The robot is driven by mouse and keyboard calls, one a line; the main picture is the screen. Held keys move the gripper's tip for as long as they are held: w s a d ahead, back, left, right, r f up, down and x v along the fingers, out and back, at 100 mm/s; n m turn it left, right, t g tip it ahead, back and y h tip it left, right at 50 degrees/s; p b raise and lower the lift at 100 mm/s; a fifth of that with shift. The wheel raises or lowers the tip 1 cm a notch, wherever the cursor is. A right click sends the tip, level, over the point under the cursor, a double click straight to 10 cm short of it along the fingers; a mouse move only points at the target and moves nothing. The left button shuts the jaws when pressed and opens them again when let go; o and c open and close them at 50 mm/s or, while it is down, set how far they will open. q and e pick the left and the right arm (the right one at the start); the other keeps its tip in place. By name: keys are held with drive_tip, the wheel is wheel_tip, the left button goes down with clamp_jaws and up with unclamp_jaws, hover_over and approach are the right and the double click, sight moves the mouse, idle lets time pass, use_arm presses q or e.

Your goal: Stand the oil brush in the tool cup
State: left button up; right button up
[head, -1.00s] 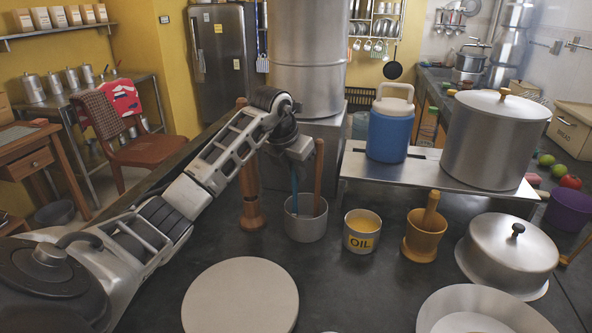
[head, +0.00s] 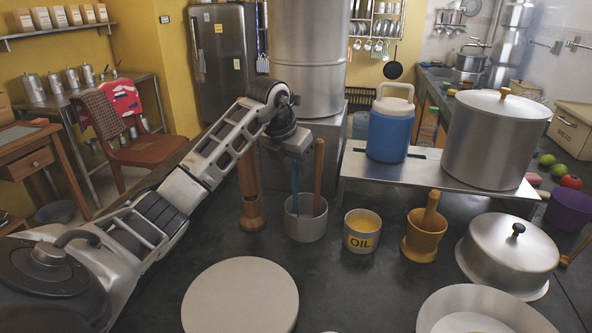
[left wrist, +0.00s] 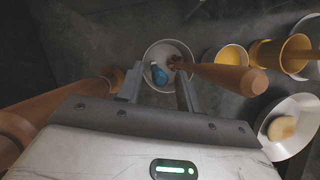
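The tool cup (head: 306,228) is a grey-white cup on the dark counter. A blue-handled tool, taken to be the oil brush (head: 295,182), stands nearly upright in it, beside a wooden-handled tool (head: 319,178). Their lower ends are hidden by the cup wall in the head view. In the left wrist view, the blue end of the brush (left wrist: 159,75) is inside the cup rim (left wrist: 150,54). My left gripper (head: 294,160) points down above the cup. Its fingers (left wrist: 158,86) are spread, with a gap around the blue brush. My right gripper is not in view.
An OIL cup (head: 362,231) and a wooden mortar with pestle (head: 424,232) stand to the right. A wooden mill-like post (head: 250,195) stands close on the left. A round pale board (head: 240,297) lies in front. A raised steel shelf (head: 350,164) stands behind.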

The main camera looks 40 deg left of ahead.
use_arm(q)
drive_tip(key=v, duration=1)
drive_tip(key=shift+d, duration=0.1)
